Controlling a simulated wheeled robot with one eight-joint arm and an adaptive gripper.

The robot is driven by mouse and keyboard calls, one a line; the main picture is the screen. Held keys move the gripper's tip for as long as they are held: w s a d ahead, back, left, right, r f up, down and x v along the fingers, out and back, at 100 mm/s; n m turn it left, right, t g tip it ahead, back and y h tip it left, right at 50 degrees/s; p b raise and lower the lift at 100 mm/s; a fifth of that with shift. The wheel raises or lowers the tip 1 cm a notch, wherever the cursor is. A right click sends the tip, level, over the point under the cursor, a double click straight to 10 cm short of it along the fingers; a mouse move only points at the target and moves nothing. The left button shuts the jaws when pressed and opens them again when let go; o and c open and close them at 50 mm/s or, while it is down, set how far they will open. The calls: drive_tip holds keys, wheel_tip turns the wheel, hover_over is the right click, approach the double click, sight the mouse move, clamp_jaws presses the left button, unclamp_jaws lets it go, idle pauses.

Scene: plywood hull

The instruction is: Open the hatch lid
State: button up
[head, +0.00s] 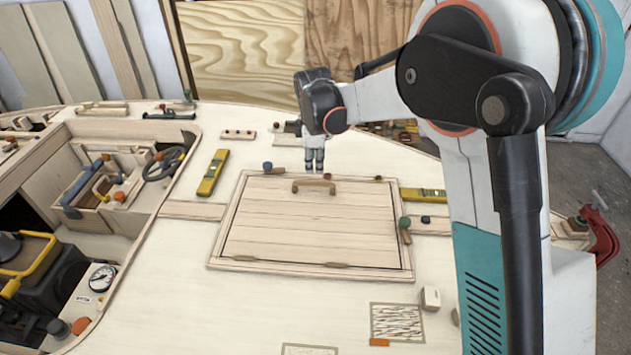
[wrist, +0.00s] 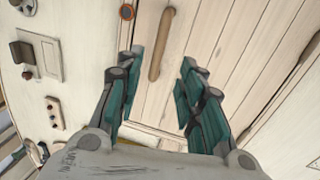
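The hatch lid (head: 310,232) is a pale plank panel lying shut in its wooden frame (head: 232,264) on the deck. My gripper (head: 314,171) is above the far edge of the lid, close to the handle. In the wrist view my gripper (wrist: 158,90) has its teal fingers spread, with nothing between them. The handle (wrist: 161,45) shows just beyond the fingertips, roughly between them, and appears apart from them. The lid planks (wrist: 215,30) lie beside it.
Yellow levels (head: 213,172) lie left and right of the hatch. Open cockpit recesses with a gauge (head: 102,278) are at left. The near deck is mostly clear.

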sight(316, 182)
drive_tip(key=f+b, duration=0.1)
drive_tip(key=f, duration=0.2)
drive_tip(key=w+f+b, duration=0.1)
drive_tip(key=f, duration=0.2)
drive_tip(key=w+f, duration=0.1)
drive_tip(key=f, duration=0.2)
drive_tip(key=shift+f+b, duration=0.25)
drive_tip(key=shift+b, duration=0.15)
clamp_jaws()
